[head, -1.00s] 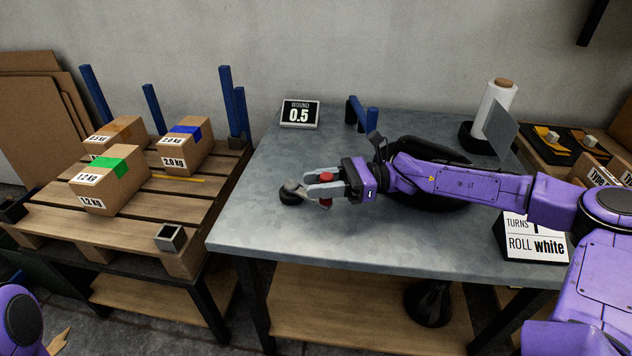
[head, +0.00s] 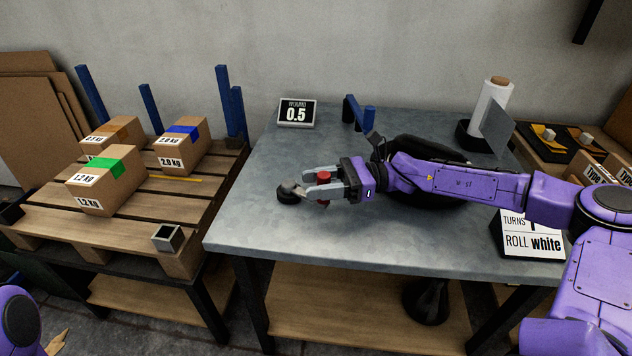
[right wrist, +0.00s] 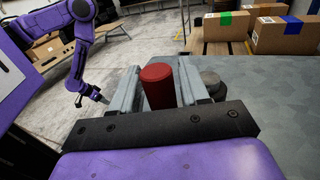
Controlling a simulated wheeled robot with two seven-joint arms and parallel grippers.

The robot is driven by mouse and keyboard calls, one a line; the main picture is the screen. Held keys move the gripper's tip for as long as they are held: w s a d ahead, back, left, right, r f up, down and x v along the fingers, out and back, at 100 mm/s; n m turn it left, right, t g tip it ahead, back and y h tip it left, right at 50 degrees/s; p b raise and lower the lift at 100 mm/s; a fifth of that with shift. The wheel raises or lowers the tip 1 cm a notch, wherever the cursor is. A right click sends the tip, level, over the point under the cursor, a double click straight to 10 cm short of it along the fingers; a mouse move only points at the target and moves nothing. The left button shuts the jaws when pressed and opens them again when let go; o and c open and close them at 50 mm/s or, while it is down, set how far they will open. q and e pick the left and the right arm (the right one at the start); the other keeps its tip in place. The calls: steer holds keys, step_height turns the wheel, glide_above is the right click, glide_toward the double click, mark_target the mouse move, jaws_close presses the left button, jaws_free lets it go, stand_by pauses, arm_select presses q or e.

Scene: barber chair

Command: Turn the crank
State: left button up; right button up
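The crank has a dark round hub with a grey arm (head: 288,192) on the left part of the metal table and an upright red handle (right wrist: 158,86). My right gripper (head: 322,184) reaches in from the right. Its two grey fingers lie on either side of the red handle, close against it in the right wrist view, shut on it. The crank's hub also shows in the right wrist view (right wrist: 212,80), just right of the fingers. My left gripper (right wrist: 97,97) is small in the right wrist view, away from the table; its opening is unclear.
A display (head: 296,113) reads WOUND 0.5. A sign (head: 533,238) reads TURNS, its number partly hidden by my arm, and ROLL white. A white roll (head: 490,108) and blue post (head: 368,118) stand behind. Labelled boxes (head: 184,147) sit on a pallet at left. Front-left tabletop is clear.

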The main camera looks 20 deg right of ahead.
mark_target(320, 175)
steer(key=shift+s+d, duration=0.1)
steer(key=shift+d, duration=0.05)
steer(key=shift+a+r, duration=0.2)
steer(key=shift+r, duration=0.1)
step_height(320, 175, up, 3)
steer(key=shift+d+r+p, duration=0.15)
steer(key=shift+r+p, duration=0.05)
steer(key=shift+p, duration=0.4)
steer(key=s+a+r+p, duration=0.1)
steer(key=s+r, duration=0.2)
steer(key=s, duration=0.1)
steer(key=s+a+r+p, duration=0.2)
steer(key=s+r, duration=0.1)
steer(key=s, duration=0.1)
steer(key=s+a+r+p, duration=0.2)
steer(key=s+r, duration=0.1)
steer(key=s, duration=0.2)
steer(key=shift+a+r, duration=0.1)
steer(key=shift+a, duration=0.1)
steer(key=shift+c, duration=0.3)
